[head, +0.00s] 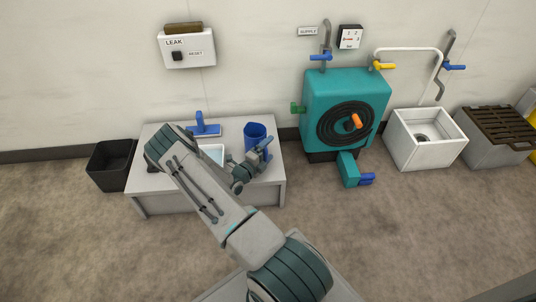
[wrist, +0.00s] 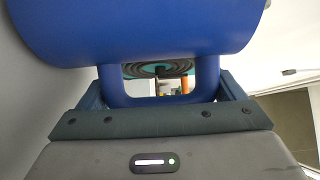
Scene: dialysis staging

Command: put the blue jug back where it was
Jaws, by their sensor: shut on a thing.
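The blue jug (head: 254,133) is upright at the right part of the low grey table (head: 160,203) in the head view. My gripper (head: 264,146) is at the jug's right front side, shut on its handle. In the wrist view the jug's body (wrist: 135,30) fills the top, and its looped handle (wrist: 206,80) lies between the fingers of my gripper (wrist: 162,92). The jug's base is partly hidden by my gripper, so I cannot tell whether it touches the tabletop.
A blue-handled tool (head: 201,126) and a pale tray (head: 213,152), partly behind my arm, are on the table. A black bin (head: 110,165) stands left. A teal hose-reel machine (head: 318,100) stands close right, then a white sink (head: 425,145) and a grated grey box (head: 490,145).

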